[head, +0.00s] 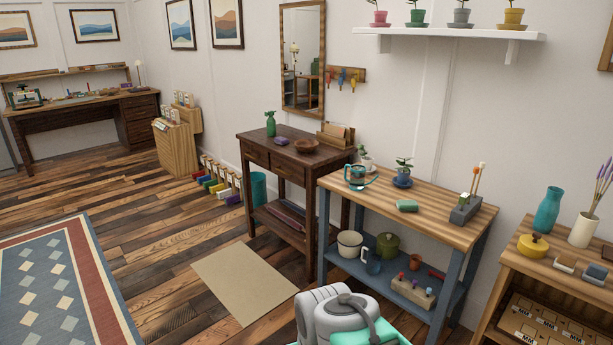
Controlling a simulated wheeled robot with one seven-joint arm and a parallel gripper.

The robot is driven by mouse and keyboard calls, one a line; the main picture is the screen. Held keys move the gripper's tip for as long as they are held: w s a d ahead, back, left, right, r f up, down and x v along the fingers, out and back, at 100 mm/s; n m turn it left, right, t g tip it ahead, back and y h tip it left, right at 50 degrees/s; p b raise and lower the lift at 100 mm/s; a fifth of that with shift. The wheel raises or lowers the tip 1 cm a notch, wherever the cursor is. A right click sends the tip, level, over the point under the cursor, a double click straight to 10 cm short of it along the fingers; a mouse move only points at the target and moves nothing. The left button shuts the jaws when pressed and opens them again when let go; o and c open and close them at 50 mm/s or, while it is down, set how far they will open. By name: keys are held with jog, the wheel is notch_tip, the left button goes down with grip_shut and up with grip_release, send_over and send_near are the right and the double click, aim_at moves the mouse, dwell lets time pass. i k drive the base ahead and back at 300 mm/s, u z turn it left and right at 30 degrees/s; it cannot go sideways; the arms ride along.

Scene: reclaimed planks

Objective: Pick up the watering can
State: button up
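A small teal can with a looped top and a thin part reaching out to the right, which looks like the watering can (356,178), stands on the wooden top of the blue-legged table (447,208). It is near the left end of that top, with clear wood around its front. Parts of my own grey and teal arm or body show at the bottom middle, well below and in front of the table. No gripper fingers can be made out there. Nothing is seen touching the can.
The lower shelf holds a white pot (350,243), a green pot (387,245) and a mug. A dark side table (250,148) adjoins on the left. Floor by the beige mat (243,282) is clear.

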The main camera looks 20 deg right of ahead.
aim_at(358, 175)
jog(key=u, duration=0.65)
jog(key=i, duration=1.8)
jog(key=z, duration=0.95)
jog(key=i, duration=0.75)
jog(key=z, duration=0.75)
